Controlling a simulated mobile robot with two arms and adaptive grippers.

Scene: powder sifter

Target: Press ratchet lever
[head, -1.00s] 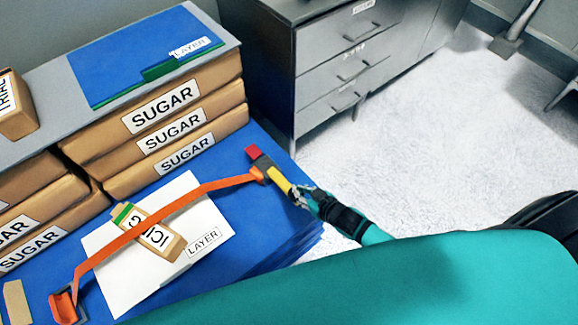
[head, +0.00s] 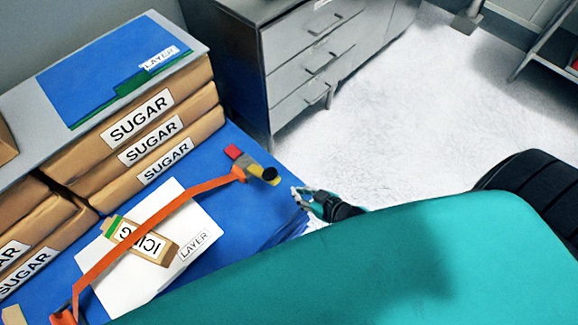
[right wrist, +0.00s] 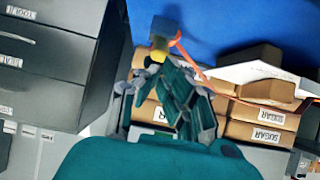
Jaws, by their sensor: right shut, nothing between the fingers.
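The ratchet (head: 247,164) sits at the blue pallet's edge, with a red end, a yellow middle and an orange strap (head: 150,215) hooked to it. Its lever (head: 269,175) shows a dark round end that points toward the camera. My right gripper (head: 297,193) is shut and empty, to the lower right of the lever, with a small gap between them in the head view. In the right wrist view the yellow part (right wrist: 158,55) shows just beyond my fingers, which partly hide what lies behind them. My left gripper is not in view.
Brown sugar bags (head: 140,120) are stacked at the left under a grey board. A grey drawer cabinet (head: 300,60) stands behind.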

